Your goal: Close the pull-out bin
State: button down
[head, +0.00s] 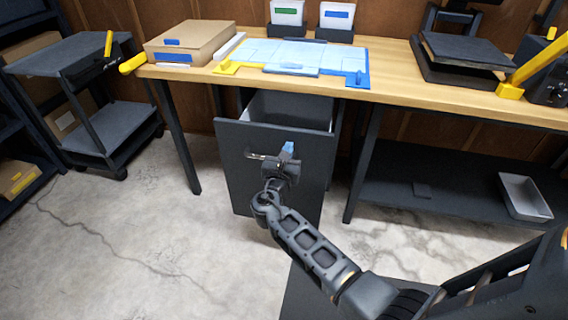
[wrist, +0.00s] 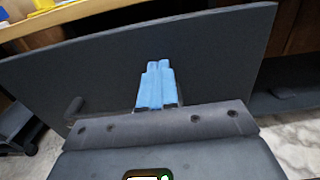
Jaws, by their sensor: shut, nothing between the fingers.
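The pull-out bin (head: 265,185) is a dark grey drawer under the wooden workbench. It stands pulled out, and its open top shows behind the front panel. The panel's flat grey front (wrist: 215,65) fills much of the wrist view. A bar handle (head: 258,156) is on the panel, partly hidden by my gripper; its end shows at the left in the wrist view (wrist: 74,108). My gripper (head: 288,148) is in front of the panel, beside the handle. Its blue fingers (wrist: 156,84) are together and empty, pointing at the panel. I cannot tell whether they touch it.
The workbench (head: 440,82) carries a cardboard box (head: 188,42), a blue mat (head: 290,54) and a dark machine (head: 458,55). A cart (head: 85,95) stands at the left. A lower shelf (head: 430,190) holds a grey tray (head: 525,197). The concrete floor (head: 150,240) in front is clear.

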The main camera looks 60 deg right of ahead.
jog(key=b+x, duration=0.9)
jog(key=x, duration=1.4)
jog(key=shift+d+r, duration=0.1)
jog(key=shift+d, duration=0.05)
jog(key=p+v, duration=0.4)
jog(key=v, duration=1)
jog(key=shift+a, duration=0.35)
jog(key=shift+s, duration=0.1)
